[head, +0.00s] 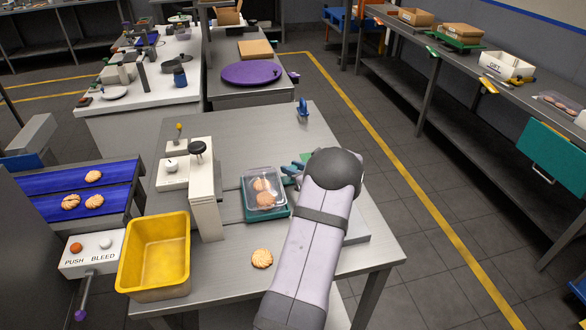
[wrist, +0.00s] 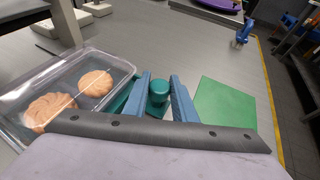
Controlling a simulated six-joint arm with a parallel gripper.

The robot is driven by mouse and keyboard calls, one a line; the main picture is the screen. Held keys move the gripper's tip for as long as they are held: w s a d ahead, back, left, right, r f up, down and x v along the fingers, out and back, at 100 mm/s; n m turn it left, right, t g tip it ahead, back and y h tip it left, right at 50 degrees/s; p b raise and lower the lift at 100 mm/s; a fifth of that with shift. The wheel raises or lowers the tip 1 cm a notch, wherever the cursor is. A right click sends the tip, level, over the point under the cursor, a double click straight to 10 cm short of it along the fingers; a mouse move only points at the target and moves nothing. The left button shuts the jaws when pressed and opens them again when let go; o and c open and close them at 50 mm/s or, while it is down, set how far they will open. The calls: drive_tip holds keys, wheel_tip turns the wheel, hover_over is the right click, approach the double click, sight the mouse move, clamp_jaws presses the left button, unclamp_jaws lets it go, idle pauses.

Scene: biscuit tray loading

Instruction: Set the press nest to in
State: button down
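The teal press nest (head: 262,215) sits on the steel bench, out to the right of the white press (head: 205,190). It carries a clear tray (head: 264,175) with biscuits inside; the tray also shows at the left of the wrist view (wrist: 122,70). A round teal knob (wrist: 158,92) stands beside the tray at the nest's right side. My gripper (wrist: 159,78) has its blue fingers on either side of this knob, with a narrow gap showing at the right finger. In the head view my gripper (head: 292,169) is partly hidden by my wrist.
A yellow bin (head: 155,255) stands at the bench's front left, beside a blue conveyor (head: 70,190) with biscuits. A loose biscuit (head: 262,258) lies in front of the nest. A green square (wrist: 225,105) lies right of the knob. The bench behind is mostly clear.

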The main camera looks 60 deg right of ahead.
sight(251, 184)
drive_tip(key=w+a+b, duration=0.9)
drive_tip(key=w+a, duration=0.2)
drive_tip(key=shift+f, duration=0.1)
drive_tip(key=shift+w+a+b, duration=0.25)
drive_tip(key=shift+a+b, duration=0.05)
drive_tip(key=shift+b, duration=0.15)
drive_tip(key=c, duration=1.7)
unclamp_jaws()
drive_tip(key=shift+w+a, duration=0.1)
drive_tip(key=shift+c, duration=0.2)
drive_tip(key=shift+s+r, duration=0.25)
drive_tip(key=shift+s, duration=0.05)
drive_tip(key=shift+b+v, duration=0.35)
drive_tip(key=shift+v, duration=3.05)
drive_tip(key=shift+a, duration=0.1)
